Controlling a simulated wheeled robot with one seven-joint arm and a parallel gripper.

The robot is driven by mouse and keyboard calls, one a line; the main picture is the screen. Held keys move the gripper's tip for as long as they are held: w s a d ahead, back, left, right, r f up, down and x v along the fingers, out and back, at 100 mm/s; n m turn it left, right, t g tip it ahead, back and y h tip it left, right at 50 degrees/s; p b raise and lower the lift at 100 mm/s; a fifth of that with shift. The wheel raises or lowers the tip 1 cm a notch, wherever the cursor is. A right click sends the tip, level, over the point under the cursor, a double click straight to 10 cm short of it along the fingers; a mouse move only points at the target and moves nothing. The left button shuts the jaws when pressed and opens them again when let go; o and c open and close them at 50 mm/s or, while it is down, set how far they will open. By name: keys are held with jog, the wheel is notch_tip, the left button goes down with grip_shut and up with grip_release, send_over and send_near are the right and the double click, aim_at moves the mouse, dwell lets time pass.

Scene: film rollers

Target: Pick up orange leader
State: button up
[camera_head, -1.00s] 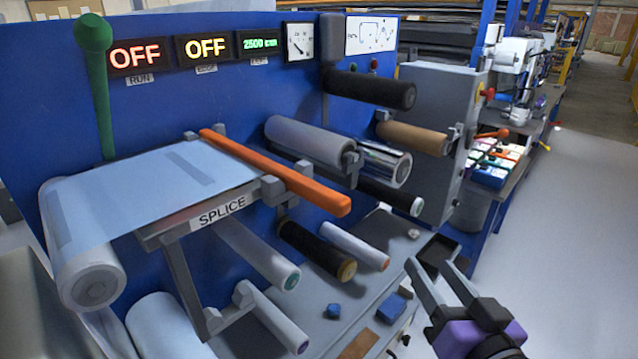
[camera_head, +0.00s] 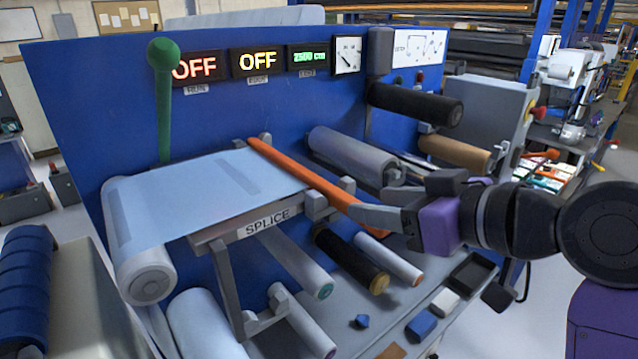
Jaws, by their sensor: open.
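A long orange bar (camera_head: 303,172), the only large orange piece near me, lies slanted across the right side of the splice table (camera_head: 205,238). Its far end is by the blue panel and its near end sticks out past the table toward the lower right. My gripper (camera_head: 366,200) is open at that near end, coming in from the right. One grey finger overlaps the bar's near end in the picture and hides part of it. I cannot tell whether the bar lies between the fingers or whether they touch it.
A pale film web (camera_head: 215,190) covers the splice table. A green-knobbed lever (camera_head: 164,100) stands at the left. Several rollers jut from the blue panel (camera_head: 100,85), including a black one (camera_head: 415,103) and a brown one (camera_head: 455,153). A blue block (camera_head: 421,325) lies on the lower shelf.

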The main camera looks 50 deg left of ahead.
aim_at(351, 200)
jog(key=p+x, duration=0.1)
jog(key=x, duration=0.3)
jog(key=shift+s+a+r+p, duration=0.1)
jog(key=shift+s+a+p, duration=0.05)
jog(key=shift+a+p, duration=0.15)
jog(key=shift+a+f, duration=0.25)
jog(key=shift+a, duration=0.1)
grip_shut()
